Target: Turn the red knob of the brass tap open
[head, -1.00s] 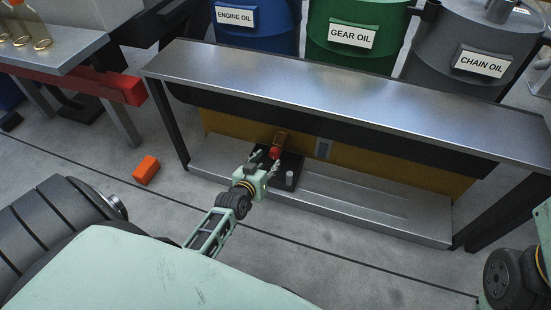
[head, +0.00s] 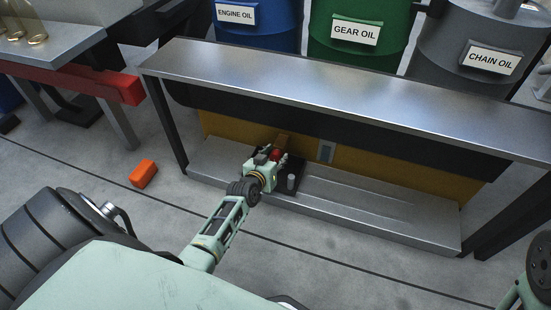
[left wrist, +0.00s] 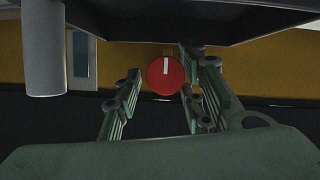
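The red knob (head: 275,154) sits at the front of the brass tap (head: 284,138), low against the yellow panel under the metal bench. In the left wrist view, the round knob (left wrist: 166,75) faces me, with a white mark on it. My left gripper (head: 274,160) is at the knob. In the left wrist view, the fingers of this gripper (left wrist: 160,88) are spread on either side of the knob, with a gap visible at the left finger. Contact on the right side is hard to tell. Most of the tap is hidden behind the knob and gripper. My right gripper is out of view.
A dark tray (head: 287,188) under the tap holds a small grey cylinder (head: 291,182). The metal bench top (head: 330,90) overhangs the tap. An orange block (head: 144,174) lies on the floor at left. The lower shelf (head: 370,214) is clear to the right.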

